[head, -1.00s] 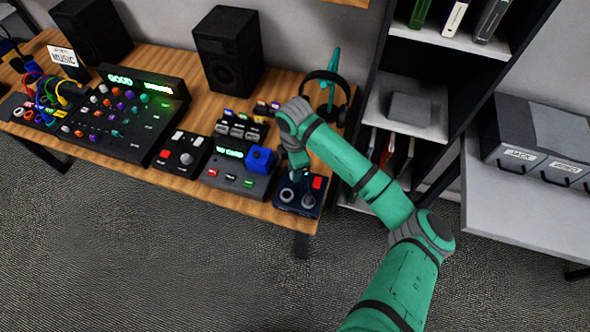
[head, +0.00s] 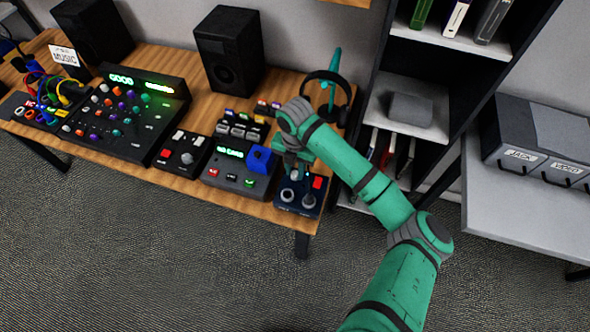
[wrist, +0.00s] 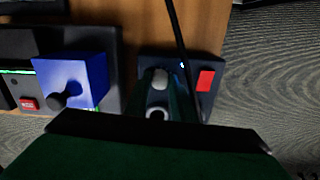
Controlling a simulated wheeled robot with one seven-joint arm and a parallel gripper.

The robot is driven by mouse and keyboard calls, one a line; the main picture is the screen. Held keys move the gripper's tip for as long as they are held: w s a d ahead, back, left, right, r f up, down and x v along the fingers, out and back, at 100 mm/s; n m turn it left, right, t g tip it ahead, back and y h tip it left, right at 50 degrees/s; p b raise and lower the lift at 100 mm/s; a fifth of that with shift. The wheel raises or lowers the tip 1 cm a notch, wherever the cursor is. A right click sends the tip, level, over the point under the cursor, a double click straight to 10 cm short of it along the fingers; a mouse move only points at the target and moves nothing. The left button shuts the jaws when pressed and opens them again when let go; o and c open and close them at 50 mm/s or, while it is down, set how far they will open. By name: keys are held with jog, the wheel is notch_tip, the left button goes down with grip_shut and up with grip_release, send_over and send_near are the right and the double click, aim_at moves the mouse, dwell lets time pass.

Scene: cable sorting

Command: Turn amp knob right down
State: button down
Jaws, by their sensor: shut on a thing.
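A small dark blue box (head: 301,208) with two round knobs and a red button sits at the right front corner of the wooden table. I take it to be the amp; no label is readable. My gripper (head: 295,181) points down at this box from above and behind the knobs. In the wrist view, a grey knob (wrist: 160,79) shows between the green fingers of my gripper (wrist: 166,98), which are shut on it. A ringed knob (wrist: 156,115) is just nearer, partly hidden by my gripper body. The pointer position of the held knob cannot be made out.
Left of the box stands a grey unit with a blue block (head: 262,159) on it, close to my gripper. A headphone stand (head: 334,75) and a black speaker (head: 229,50) are behind. A dark shelf (head: 402,110) is at the right. The floor in front is clear.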

aim_at(294, 174)
jog(key=shift+s+a+n, duration=0.15)
jog(key=shift+n, duration=0.45)
jog(key=c, duration=1.5)
grip_release()
jog(key=shift+r, duration=0.35)
jog(key=r, duration=1)
jog(key=shift+d, duration=0.2)
jog(key=shift+a, duration=0.2)
